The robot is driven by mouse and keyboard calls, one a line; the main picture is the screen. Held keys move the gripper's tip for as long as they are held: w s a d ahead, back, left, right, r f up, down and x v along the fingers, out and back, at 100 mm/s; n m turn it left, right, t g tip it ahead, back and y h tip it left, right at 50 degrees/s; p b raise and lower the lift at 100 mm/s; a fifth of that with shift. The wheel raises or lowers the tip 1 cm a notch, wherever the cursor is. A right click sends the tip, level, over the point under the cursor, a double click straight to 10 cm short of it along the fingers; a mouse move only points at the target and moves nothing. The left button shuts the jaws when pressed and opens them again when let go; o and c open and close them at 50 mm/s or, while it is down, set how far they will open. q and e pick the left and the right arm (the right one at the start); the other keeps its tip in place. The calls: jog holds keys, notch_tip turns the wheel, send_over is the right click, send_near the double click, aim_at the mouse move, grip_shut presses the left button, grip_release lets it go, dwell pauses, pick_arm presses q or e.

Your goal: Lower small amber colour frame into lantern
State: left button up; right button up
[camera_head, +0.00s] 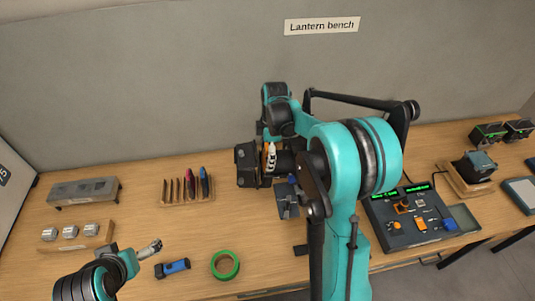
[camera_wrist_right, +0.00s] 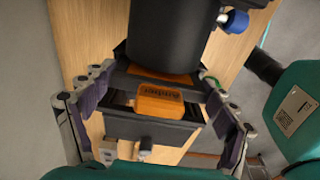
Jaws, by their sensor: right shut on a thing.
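The lantern (camera_head: 246,166) is a black unit with a dark barrel (camera_wrist_right: 178,35), standing on the bench behind my right arm. In the right wrist view the black slotted housing (camera_wrist_right: 150,131) lies below the barrel. The small amber colour frame (camera_wrist_right: 160,103) shows as an orange tab marked "Amber", upside down in the view, over the housing's opening. My right gripper (camera_wrist_right: 160,108) is shut on it, a finger on either side. In the head view this gripper (camera_head: 270,156) is mostly hidden against the lantern. How deep the frame sits is hidden. My left gripper (camera_head: 150,247) is at the lower left, away from the lantern.
A wooden rack (camera_head: 188,200) holds several upright frames left of the lantern. A green tape roll (camera_head: 225,265) and a blue-black tool (camera_head: 172,268) lie in front. A control desk (camera_head: 410,216) stands right of my right arm. Grey blocks (camera_head: 70,231) sit far left.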

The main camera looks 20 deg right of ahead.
aim_at(266, 146)
jog(key=shift+f+b, duration=0.35)
jog(key=shift+f, duration=0.1)
dwell(0.5)
jog(key=o, duration=0.9)
jog(key=shift+r, duration=0.1)
jog(key=shift+r+p, duration=2.5)
jog(key=shift+r, duration=1.35)
